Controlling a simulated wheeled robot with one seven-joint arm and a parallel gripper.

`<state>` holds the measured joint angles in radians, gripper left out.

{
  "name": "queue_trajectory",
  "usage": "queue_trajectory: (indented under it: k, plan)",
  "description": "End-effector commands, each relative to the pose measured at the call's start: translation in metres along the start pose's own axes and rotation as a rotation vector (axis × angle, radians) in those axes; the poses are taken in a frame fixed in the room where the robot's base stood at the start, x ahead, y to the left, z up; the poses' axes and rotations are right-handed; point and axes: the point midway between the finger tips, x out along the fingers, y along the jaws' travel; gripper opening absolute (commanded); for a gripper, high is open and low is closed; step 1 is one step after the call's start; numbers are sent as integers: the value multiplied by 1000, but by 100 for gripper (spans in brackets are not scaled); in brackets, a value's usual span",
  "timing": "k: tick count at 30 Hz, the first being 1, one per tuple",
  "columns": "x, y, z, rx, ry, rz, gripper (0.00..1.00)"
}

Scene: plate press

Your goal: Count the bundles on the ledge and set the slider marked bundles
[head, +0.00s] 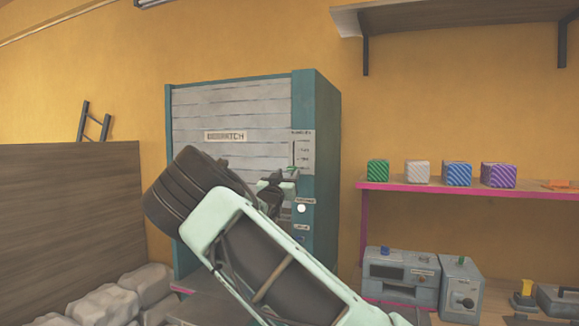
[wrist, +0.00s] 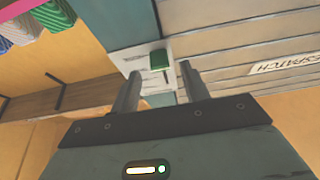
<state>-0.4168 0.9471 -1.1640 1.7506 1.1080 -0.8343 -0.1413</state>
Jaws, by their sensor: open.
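Several striped cube bundles stand in a row on the pink-edged ledge (head: 430,187): green (head: 378,172), white (head: 417,171), blue (head: 457,174) and purple (head: 498,175). The slider panel (head: 301,150) is on the teal-framed cabinet, with a small label above its scale. The slider's green knob (wrist: 160,61) shows in the wrist view, just beyond and between my fingertips; in the head view it appears low on the scale. My gripper (head: 276,184) is open in front of the panel, and its fingers (wrist: 160,72) look empty. Whether they touch the knob I cannot tell.
A flat orange piece (head: 560,184) lies at the ledge's right. A white round button (head: 301,208) and small labels sit below the slider. Grey boxes (head: 401,278) stand under the ledge. A wooden panel (head: 70,205) and pale sacks (head: 105,303) are at left.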

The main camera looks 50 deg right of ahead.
Motion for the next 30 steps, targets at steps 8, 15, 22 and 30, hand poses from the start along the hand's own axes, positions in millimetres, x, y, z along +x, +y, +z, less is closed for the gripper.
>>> queue_trajectory:
  k: [8,15,22,30]
  plan:
    - [28,0,-1,0,0,0,45]
    - [31,0,0,1,0,-1,45]
    - [30,0,0,1,0,0,4]
    - [38,0,-18,6,1,1,0]
